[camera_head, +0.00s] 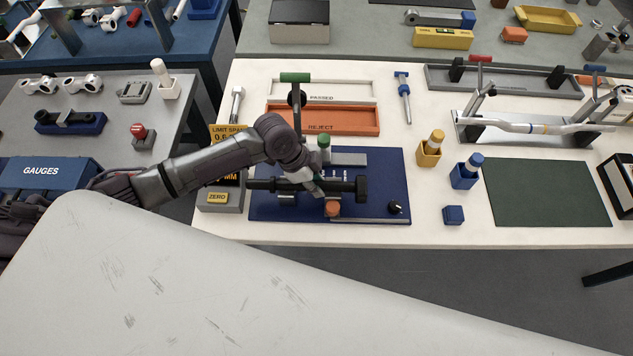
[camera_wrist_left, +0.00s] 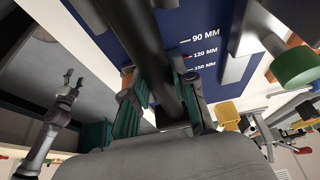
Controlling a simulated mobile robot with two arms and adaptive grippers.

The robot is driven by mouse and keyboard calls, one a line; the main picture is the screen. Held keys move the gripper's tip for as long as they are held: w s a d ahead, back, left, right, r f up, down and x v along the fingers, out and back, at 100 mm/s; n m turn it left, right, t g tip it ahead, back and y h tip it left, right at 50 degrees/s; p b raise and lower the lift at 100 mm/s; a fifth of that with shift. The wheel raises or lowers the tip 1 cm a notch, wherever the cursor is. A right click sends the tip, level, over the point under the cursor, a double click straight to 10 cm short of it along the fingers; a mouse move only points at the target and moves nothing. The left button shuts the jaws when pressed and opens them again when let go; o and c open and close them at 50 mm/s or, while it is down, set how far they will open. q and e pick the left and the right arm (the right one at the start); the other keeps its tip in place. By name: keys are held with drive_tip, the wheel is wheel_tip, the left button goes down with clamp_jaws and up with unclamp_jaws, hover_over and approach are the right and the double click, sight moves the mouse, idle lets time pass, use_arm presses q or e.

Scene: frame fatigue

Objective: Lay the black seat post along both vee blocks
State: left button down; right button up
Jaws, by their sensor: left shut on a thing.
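The black seat post (camera_head: 340,186) lies level, left to right, over the blue fixture plate (camera_head: 380,170), its wider head at the right. My left gripper (camera_head: 318,190) is shut around the middle of the post; the wrist view shows the post (camera_wrist_left: 150,50) between the green-padded fingers (camera_wrist_left: 168,92). A small grey block (camera_head: 288,199), seemingly a vee block, shows just under the post left of the gripper. The other vee block is hidden or unclear. I cannot tell whether the post touches the blocks. My right gripper (camera_wrist_left: 72,80) shows small in the wrist view, fingers apart and empty.
A green knob (camera_head: 323,142) stands behind the post, an orange knob (camera_head: 332,209) in front, and a black dial (camera_head: 395,207) at right. The gauge box (camera_head: 219,200) stands close left. The orange REJECT tray (camera_head: 345,121) is behind. A clear green mat (camera_head: 545,190) lies at right.

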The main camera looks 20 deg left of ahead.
use_arm(q)
drive_tip(key=shift+f+b, duration=0.3)
drive_tip(key=shift+f, duration=0.2)
drive_tip(key=c, duration=0.8)
unclamp_jaws()
drive_tip(key=shift+c, duration=0.2)
drive_tip(key=v, duration=1.2)
drive_tip(key=shift+s, duration=0.1)
